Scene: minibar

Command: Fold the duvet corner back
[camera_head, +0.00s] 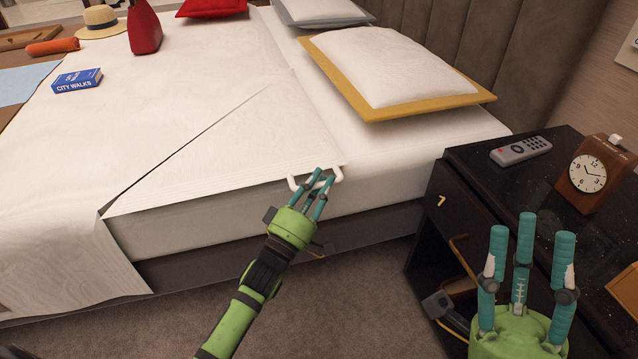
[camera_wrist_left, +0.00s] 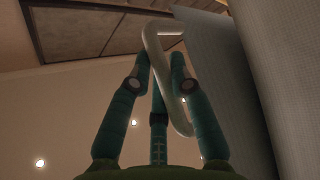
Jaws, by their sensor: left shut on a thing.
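The white duvet (camera_head: 70,190) covers the bed, and its corner flap (camera_head: 235,160) lies nearly flat over the mattress, bounded by a diagonal slit. A white loop handle (camera_head: 296,181) sits at the flap's near right corner. My left gripper (camera_head: 322,178) is shut on this handle at the bed's near edge. In the left wrist view the handle (camera_wrist_left: 158,65) passes between the fingers (camera_wrist_left: 158,75), with grey-white cloth to its right. My right gripper (camera_head: 527,245) is open and empty, fingers upright, in front of the nightstand.
A dark nightstand (camera_head: 480,190) at right bears a remote (camera_head: 520,151) and a clock (camera_head: 588,175). A white pillow on a yellow one (camera_head: 345,85) lies near the headboard.

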